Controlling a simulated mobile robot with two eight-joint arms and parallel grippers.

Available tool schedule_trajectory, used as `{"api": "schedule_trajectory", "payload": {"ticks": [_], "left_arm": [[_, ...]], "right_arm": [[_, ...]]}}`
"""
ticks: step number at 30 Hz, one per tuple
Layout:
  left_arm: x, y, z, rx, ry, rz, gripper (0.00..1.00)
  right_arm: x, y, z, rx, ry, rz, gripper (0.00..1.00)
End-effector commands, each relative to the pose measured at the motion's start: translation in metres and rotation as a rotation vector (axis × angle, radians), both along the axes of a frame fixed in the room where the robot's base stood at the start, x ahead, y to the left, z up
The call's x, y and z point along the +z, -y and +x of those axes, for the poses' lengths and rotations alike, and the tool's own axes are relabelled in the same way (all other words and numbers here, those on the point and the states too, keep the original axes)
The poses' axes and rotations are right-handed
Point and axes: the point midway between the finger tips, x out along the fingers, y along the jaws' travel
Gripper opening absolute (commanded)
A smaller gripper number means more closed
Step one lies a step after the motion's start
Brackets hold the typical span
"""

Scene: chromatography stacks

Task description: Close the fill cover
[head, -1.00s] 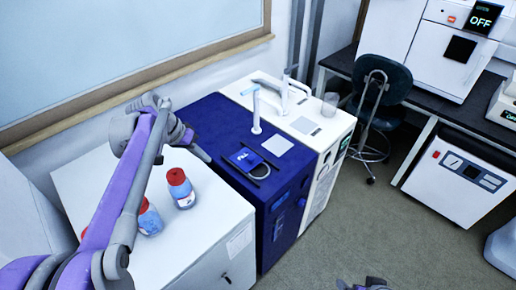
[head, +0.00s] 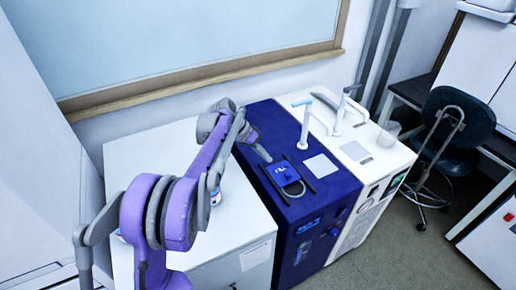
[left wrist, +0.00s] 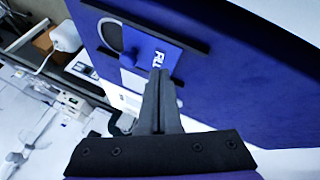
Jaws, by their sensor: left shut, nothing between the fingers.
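The fill cover (head: 284,172) is a small blue plate with white lettering, lying between two dark rails on top of the blue machine (head: 262,122). A grey round opening (head: 296,189) shows partly uncovered beside it, towards the machine's front. My left gripper (head: 266,157) is shut and empty at the cover's back-left side. In the left wrist view its fingertips (left wrist: 161,72) overlap the edge of the cover (left wrist: 142,48) by the lettering; I cannot tell whether they touch. The opening (left wrist: 110,35) shows there on the cover's far left. My right gripper is out of view.
A white machine (head: 360,140) adjoins on the right. A white cabinet (head: 150,150) is on the left, under my arm. A dark chair (head: 456,125) stands farther right.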

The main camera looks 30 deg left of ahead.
Motion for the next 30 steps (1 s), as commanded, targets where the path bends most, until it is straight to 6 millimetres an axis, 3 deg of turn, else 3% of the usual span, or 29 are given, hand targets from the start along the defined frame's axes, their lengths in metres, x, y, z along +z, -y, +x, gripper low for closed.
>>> {"api": "schedule_trajectory", "payload": {"ticks": [3,9,25,30], "left_arm": [[-0.019,0.013,0.007,-0.003,0.0,0.0,0.0],[-0.021,0.04,0.004,-0.002,0.0,0.001,0.0],[-0.022,0.05,0.002,-0.001,0.0,0.001,0.0],[-0.023,0.078,-0.014,-0.003,-0.001,-0.001,0.0]], "right_arm": [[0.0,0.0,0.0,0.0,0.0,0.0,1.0],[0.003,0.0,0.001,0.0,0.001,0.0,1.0],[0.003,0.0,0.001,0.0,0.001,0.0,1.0],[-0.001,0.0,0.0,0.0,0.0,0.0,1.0]]}}
